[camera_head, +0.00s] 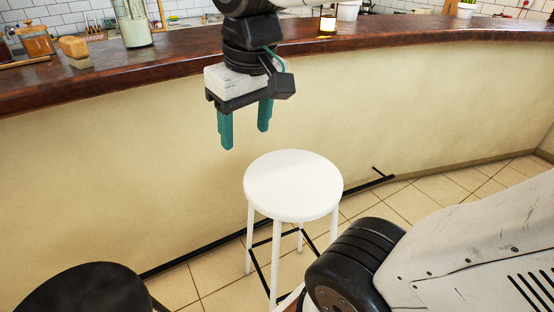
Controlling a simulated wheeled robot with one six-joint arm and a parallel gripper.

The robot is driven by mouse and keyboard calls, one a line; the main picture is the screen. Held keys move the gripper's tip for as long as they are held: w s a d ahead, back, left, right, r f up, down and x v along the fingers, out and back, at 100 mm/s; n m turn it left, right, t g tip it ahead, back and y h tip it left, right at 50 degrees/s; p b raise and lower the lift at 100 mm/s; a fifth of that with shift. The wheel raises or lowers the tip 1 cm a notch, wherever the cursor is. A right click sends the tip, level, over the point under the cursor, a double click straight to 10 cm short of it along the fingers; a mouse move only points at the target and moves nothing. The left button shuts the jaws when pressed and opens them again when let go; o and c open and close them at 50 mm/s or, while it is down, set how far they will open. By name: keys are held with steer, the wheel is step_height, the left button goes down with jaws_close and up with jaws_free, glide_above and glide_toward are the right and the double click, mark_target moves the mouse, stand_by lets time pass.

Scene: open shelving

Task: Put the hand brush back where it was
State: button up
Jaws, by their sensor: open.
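I cannot make out a hand brush anywhere in this view. My gripper (245,135) hangs with its two teal fingers pointing down, spread apart, with nothing between them. It is in front of the cream counter wall, above and a little left of a white round stool (293,185). The stool's seat is bare. The fingers appear clear of both the stool and the counter.
A brown counter (180,58) curves across the back. A black stool (85,290) is at lower left. A dark foot rail (205,250) runs low along the wall.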

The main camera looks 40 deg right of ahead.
steer(key=s+f, duration=0.6)
steer(key=shift+s+d+g, duration=0.3)
steer(key=shift+s+g, duration=0.05)
steer(key=shift+g, duration=0.05)
